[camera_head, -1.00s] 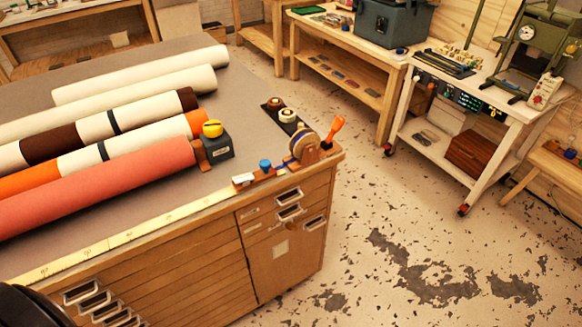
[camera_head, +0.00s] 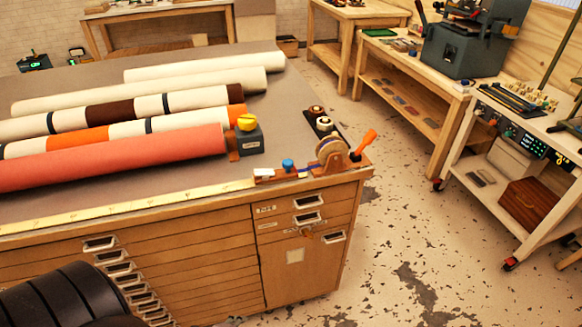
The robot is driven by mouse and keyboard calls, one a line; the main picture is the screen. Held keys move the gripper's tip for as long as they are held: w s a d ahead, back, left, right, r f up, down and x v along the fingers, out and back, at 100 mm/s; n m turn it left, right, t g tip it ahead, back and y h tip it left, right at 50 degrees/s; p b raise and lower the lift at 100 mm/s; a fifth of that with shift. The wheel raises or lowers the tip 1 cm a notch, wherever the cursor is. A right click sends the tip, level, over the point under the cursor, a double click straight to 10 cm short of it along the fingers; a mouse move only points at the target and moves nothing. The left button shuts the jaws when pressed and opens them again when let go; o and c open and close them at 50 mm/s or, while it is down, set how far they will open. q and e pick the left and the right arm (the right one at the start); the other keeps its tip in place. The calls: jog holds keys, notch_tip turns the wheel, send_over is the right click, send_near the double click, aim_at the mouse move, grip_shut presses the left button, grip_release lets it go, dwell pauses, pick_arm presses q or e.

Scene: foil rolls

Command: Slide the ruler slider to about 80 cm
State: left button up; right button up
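The yellow ruler (camera_head: 130,208) runs along the front edge of the worktable, and its marks are too small to read. At its right end is a slider-like piece with a blue knob (camera_head: 288,165), a white block (camera_head: 264,172) and a small orange base; I cannot tell exactly which part is the ruler slider. A tape roll (camera_head: 331,150) in a wooden holder with an orange handle (camera_head: 364,143) stands just right of it. Neither gripper shows. A dark rounded part of mine fills the lower left corner.
Several foil rolls, the nearest red (camera_head: 110,158), lie on the grey tabletop (camera_head: 200,178) behind the ruler. A dark block with a yellow knob (camera_head: 248,135) stands at their right end. Drawers (camera_head: 180,265) fill the front. Open floor (camera_head: 420,225) lies to the right, before a white cart (camera_head: 505,190).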

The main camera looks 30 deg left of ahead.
aim_at(285, 165)
pick_arm(q)
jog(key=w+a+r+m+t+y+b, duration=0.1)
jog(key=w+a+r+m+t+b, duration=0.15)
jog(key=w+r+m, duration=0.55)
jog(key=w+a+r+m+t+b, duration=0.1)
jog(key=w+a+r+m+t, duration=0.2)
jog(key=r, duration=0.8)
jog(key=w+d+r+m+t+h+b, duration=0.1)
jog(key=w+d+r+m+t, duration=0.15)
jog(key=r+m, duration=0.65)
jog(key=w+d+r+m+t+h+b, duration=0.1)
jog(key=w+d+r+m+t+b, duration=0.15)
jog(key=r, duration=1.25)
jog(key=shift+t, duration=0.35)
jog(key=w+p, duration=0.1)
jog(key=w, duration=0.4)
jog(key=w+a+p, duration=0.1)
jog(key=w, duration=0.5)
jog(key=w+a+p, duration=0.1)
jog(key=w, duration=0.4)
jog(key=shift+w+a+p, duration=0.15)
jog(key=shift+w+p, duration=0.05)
jog(key=shift+p, duration=0.1)
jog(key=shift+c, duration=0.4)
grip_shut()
